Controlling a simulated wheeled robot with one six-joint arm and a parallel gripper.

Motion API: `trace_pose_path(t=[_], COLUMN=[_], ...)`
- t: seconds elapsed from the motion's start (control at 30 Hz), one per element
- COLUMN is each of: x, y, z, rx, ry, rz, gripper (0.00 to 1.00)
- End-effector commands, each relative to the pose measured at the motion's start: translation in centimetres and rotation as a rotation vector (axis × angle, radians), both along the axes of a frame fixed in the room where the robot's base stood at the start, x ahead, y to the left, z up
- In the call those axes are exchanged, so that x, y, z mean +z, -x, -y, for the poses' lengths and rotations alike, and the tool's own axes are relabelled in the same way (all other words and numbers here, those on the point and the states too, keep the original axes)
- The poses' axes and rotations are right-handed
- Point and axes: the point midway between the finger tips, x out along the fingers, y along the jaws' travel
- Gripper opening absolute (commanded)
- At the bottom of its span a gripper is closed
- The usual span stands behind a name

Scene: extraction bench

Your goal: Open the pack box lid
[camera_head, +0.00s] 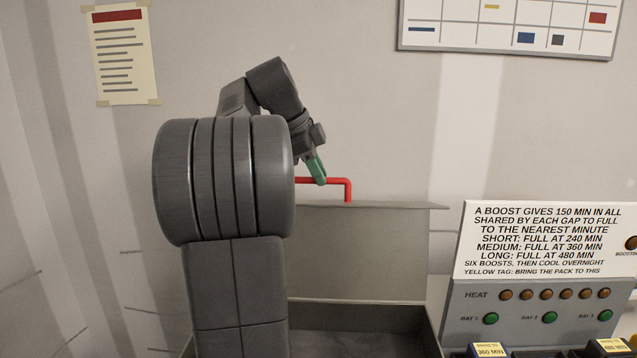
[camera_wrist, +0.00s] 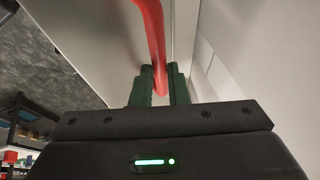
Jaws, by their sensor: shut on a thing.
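The pack box lid (camera_head: 380,245) is a grey panel standing raised, roughly upright, at the back of the open dark box (camera_head: 385,340). A red handle (camera_head: 348,188) rises from the lid's top edge. My gripper (camera_head: 318,180), with green fingers, is at the handle's bar. In the wrist view, the two green fingers (camera_wrist: 160,86) are shut on the red handle (camera_wrist: 150,30), which passes between them. The lid also shows in the wrist view (camera_wrist: 100,35). My arm hides the left part of the lid and box.
Yellow-labelled dark items (camera_head: 488,350) sit at the lower right. A wall stands close behind the lid, with a paper notice (camera_head: 122,52) and a chart (camera_head: 505,25).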

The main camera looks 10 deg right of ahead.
Motion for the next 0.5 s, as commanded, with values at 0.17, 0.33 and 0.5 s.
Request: trace_pose_path(t=[0.17,0.33,0.5], x=[-0.3,0.0,0.2], y=[1.9,3.1,3.4], z=[-0.6,-0.9,-1.0], rx=[0.001,0.002,0.001], ry=[0.018,0.029,0.031], rz=[0.065,0.102,0.111], gripper=[0.0,0.0,0.0])
